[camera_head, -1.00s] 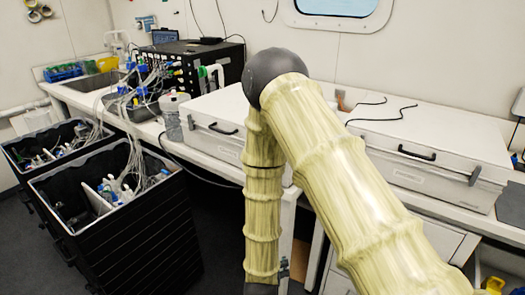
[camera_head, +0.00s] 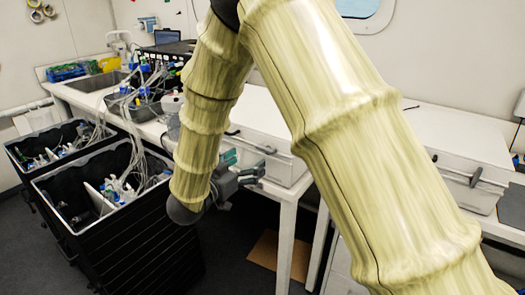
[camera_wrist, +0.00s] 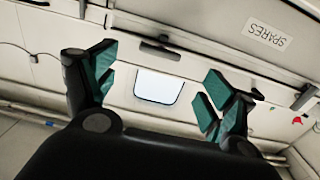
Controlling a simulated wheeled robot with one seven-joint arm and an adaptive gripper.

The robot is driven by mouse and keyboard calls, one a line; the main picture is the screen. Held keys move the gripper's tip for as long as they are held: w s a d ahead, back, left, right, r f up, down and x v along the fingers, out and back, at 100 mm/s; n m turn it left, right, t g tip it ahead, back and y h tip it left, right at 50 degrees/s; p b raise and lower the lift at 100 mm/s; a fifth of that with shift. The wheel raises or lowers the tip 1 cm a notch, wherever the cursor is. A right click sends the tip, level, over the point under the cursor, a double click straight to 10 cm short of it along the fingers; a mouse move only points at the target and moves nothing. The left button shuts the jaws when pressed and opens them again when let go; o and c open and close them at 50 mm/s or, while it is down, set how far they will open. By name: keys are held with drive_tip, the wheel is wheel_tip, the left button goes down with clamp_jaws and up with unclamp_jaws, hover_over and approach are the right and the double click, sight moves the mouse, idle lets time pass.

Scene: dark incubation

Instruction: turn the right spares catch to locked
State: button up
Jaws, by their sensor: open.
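The spares case (camera_head: 283,172) is a white box on the bench. In the wrist view it appears upside down, with its SPARES label (camera_wrist: 265,35). The right spares catch (camera_wrist: 160,49) is a dark bar lying sideways along the lid seam. It also shows in the head view (camera_head: 265,150). My gripper (camera_wrist: 162,75) is open and empty, its teal-padded fingers on either side of the catch in the picture, apart from it. In the head view my gripper (camera_head: 243,171) is in front of the case. The left catch (camera_wrist: 305,97) stands across the seam.
A second white case (camera_head: 450,150) stands to the right on the bench. Black crates (camera_head: 130,240) with bottles and tubing stand on the floor at left. A brown sheet (camera_head: 266,250) lies under the bench. My arm covers much of the middle of the head view.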

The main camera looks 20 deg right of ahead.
sight(264, 150)
drive_tip(key=p+x, duration=0.1)
drive_tip(key=x, duration=0.7)
drive_tip(key=shift+w+d, duration=0.15)
drive_tip(key=c, duration=1)
